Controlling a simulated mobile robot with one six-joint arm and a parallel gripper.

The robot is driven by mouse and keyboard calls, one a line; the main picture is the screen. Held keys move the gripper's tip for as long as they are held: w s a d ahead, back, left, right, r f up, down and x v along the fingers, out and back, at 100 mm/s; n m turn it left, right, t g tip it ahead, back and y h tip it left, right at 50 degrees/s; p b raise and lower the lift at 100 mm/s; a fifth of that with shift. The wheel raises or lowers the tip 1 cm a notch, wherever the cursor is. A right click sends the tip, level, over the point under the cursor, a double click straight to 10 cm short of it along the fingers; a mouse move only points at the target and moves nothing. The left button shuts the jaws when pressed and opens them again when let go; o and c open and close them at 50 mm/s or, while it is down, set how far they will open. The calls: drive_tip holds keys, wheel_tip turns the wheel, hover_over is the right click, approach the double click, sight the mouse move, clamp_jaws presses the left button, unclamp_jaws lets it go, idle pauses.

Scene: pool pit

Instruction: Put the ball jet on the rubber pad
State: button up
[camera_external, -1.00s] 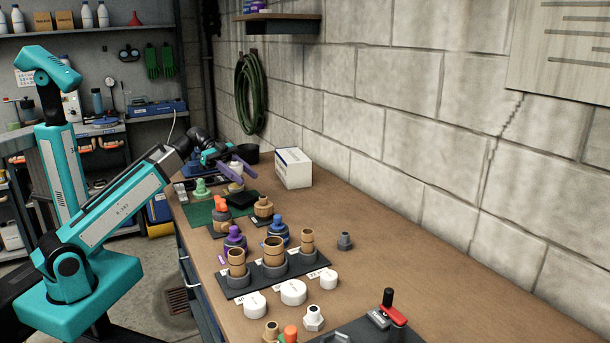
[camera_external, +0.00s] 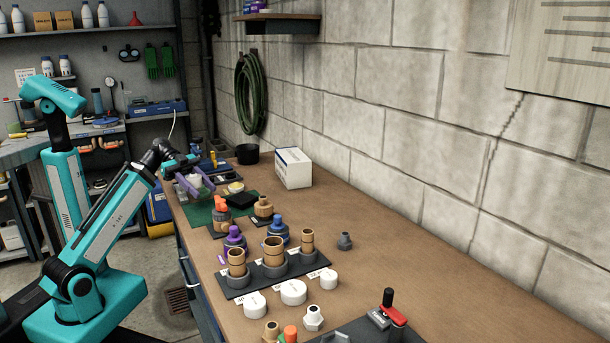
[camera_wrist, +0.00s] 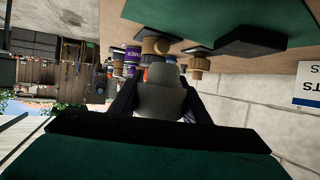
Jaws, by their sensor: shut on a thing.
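My gripper (camera_external: 194,184) has purple fingers and is at the far end of the bench, above the left part of the green mat (camera_external: 199,213). It is shut on a pale, rounded fitting, which I take as the ball jet (camera_wrist: 160,101); it sits between the dark fingers in the wrist view. In the outside view the ball jet (camera_external: 194,180) shows as a small pale shape. A black slab (camera_external: 242,199), which looks like the rubber pad, lies on the mat right of my gripper. The wrist view shows a dark slab (camera_wrist: 250,40) on green too.
Brown, purple, orange and blue fittings stand nearer, around a dark rack (camera_external: 240,284) with brown cups. A white box (camera_external: 293,168) stands by the wall, a black pot (camera_external: 247,153) behind. The bench right of the rack is mostly clear.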

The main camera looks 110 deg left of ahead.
sight(249, 200)
drive_tip(key=shift+w+a+r+p, duration=0.1)
drive_tip(key=shift+r+p, duration=0.05)
drive_tip(key=shift+p, duration=0.15)
drive_tip(key=w+a+p, duration=0.1)
drive_tip(key=w, duration=0.1)
drive_tip(key=w+a+p, duration=0.2)
drive_tip(key=w+a+f+p, duration=0.1)
drive_tip(key=w+a, duration=0.1)
drive_tip(key=shift+a+p, duration=0.2)
drive_tip(key=shift+p, duration=0.2)
drive_tip(key=shift+a+r+p, duration=0.1)
drive_tip(key=shift+r+p, duration=0.1)
drive_tip(key=shift+p, duration=0.95)
drive_tip(key=w+a+p, duration=0.1)
drive_tip(key=p, duration=0.8)
drive_tip(key=shift+w+a, duration=0.1)
drive_tip(key=shift+a, duration=0.05)
drive_tip(key=p, duration=0.8)
drive_tip(key=shift+w+f, duration=0.15)
drive_tip(key=shift+w, duration=0.15)
drive_tip(key=shift+w+a+f+p, duration=0.2)
drive_tip(key=shift+w+a+p, duration=0.05)
drive_tip(key=shift+w+a, duration=0.7)
drive_tip(key=shift+w+a+f+p, duration=0.2)
drive_tip(key=shift+w+a, duration=0.65)
drive_tip(key=shift+w, duration=0.15)
